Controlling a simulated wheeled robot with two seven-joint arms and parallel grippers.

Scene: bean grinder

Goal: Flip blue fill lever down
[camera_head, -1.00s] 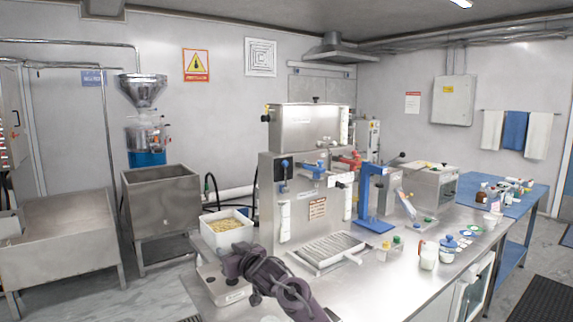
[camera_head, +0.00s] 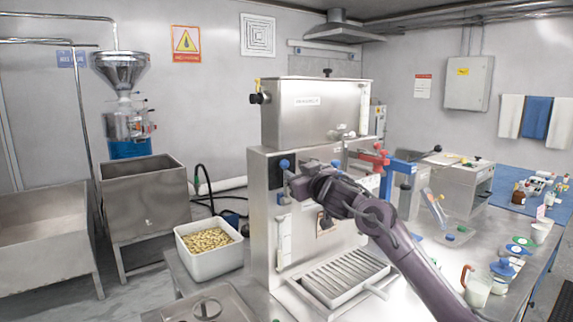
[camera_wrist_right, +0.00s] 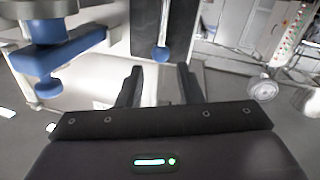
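A blue ball knob (camera_head: 284,163) is on the dark panel at the upper left of the steel machine's front. My right gripper (camera_head: 292,185) is close in front of this panel, beside the knob. In the right wrist view my right gripper (camera_wrist_right: 158,82) is open, with a gap between its fingers. A blue ball on a thin metal stalk (camera_wrist_right: 161,54) shows just beyond the gap, roughly centred. A thick blue valve handle (camera_wrist_right: 62,55) is to its left. I cannot tell for certain which blue part is the fill lever. My left gripper is not in view.
The steel machine (camera_head: 315,112) stands on the metal table. A white bin of beans (camera_head: 210,240) is to its left, and a slatted drip tray (camera_head: 345,275) is below my right arm. A red lever (camera_head: 375,158) and a blue press stand right of the gripper.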

